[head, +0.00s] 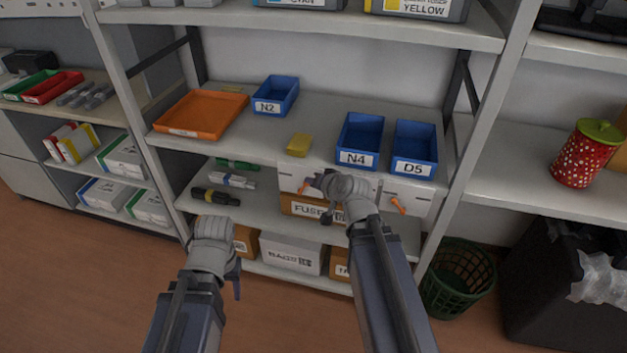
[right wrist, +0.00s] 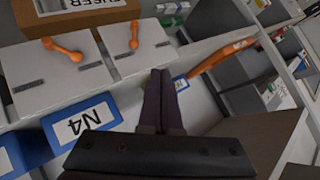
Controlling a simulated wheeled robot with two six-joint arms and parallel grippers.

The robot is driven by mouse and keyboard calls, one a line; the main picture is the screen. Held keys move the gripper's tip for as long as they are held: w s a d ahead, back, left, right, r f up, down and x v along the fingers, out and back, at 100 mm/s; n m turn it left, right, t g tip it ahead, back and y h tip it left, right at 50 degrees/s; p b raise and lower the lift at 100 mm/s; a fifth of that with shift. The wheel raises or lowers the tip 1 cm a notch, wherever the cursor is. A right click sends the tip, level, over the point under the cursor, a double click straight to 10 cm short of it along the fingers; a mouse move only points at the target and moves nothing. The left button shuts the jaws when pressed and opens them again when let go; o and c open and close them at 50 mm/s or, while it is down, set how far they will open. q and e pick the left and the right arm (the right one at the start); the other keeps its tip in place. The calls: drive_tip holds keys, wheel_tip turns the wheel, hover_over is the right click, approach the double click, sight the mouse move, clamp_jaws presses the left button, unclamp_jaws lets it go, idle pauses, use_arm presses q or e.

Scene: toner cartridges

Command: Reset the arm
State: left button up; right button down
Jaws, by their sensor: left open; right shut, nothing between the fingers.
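My right gripper (head: 318,182) reaches in front of the shelving unit, near the white drawer box on the middle shelves. In the right wrist view its dark fingers (right wrist: 160,78) are closed together with nothing between them. The blue bin N4 (right wrist: 82,124) shows beside the fingers in that view. My left gripper (head: 212,228) is low, in front of the lower shelves. It is open and no object shows in it; its fingertips are hard to make out.
An orange tray (head: 203,113), blue bins N2 (head: 275,95), N4 (head: 360,140) and D5 (head: 413,148), and a yellow block (head: 299,144) sit on the shelf. White drawers (head: 417,192) have orange handles. A green basket (head: 457,282) stands on the floor at right.

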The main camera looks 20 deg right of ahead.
drive_tip(key=shift+w, duration=0.15)
